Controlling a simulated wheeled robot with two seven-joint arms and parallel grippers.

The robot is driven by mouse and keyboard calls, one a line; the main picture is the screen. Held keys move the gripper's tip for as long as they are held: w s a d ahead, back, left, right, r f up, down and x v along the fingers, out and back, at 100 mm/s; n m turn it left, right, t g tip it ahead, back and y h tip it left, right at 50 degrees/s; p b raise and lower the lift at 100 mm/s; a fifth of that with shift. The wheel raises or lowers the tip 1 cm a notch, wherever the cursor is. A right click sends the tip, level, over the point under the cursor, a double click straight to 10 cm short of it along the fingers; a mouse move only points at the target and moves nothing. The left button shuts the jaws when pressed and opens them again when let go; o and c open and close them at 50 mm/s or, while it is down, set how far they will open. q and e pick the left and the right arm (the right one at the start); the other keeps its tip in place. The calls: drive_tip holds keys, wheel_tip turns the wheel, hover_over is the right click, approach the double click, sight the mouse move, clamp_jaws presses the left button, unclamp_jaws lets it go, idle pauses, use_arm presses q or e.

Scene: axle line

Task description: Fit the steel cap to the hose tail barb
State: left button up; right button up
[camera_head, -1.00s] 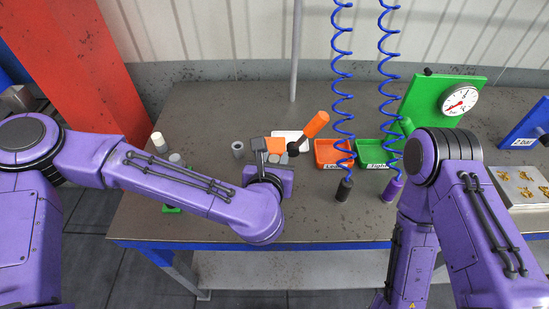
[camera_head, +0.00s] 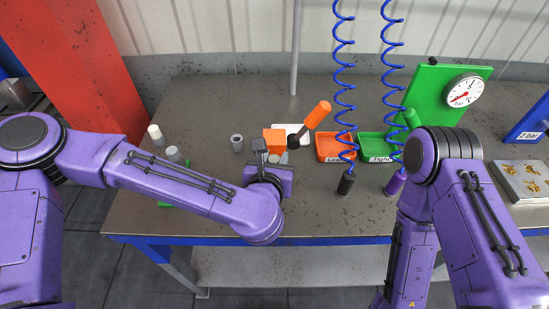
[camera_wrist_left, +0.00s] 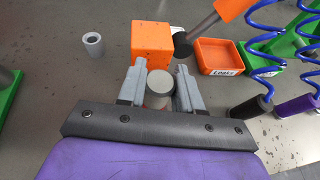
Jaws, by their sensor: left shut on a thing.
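My left gripper (camera_wrist_left: 160,84) is shut on a short grey round piece (camera_wrist_left: 158,90), which looks like the steel cap. It has a darker round face and a lighter band, and sits between the two grey fingers. In the head view my left gripper (camera_head: 275,160) is over the table, just in front of an orange block (camera_head: 275,140). The block also shows in the left wrist view (camera_wrist_left: 152,40). I cannot make out the hose tail barb for certain. My right arm stands at the right, and its gripper is out of view.
A hollow grey cylinder (camera_head: 237,142) stands left of the block. An orange-handled tool (camera_head: 316,116) leans right of it. Orange (camera_head: 322,158) and green (camera_head: 368,157) trays stand behind two blue coiled cords. Small cylinders (camera_head: 156,134) (camera_head: 173,154) stand at left. The front middle table is bare.

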use_arm(q)
drive_tip(key=shift+f, duration=0.2)
drive_tip(key=o, duration=1.1)
drive_tip(key=shift+r, duration=0.1)
drive_tip(key=shift+s, duration=0.1)
drive_tip(key=shift+s+r, duration=0.15)
drive_tip(key=shift+s, duration=0.2)
drive_tip(key=p+v, duration=0.9)
drive_tip(key=p, duration=0.1)
drive_tip(key=shift+s+a+r, duration=0.1)
drive_tip(key=shift+s+a, duration=0.1)
drive_tip(key=shift+s, duration=0.05)
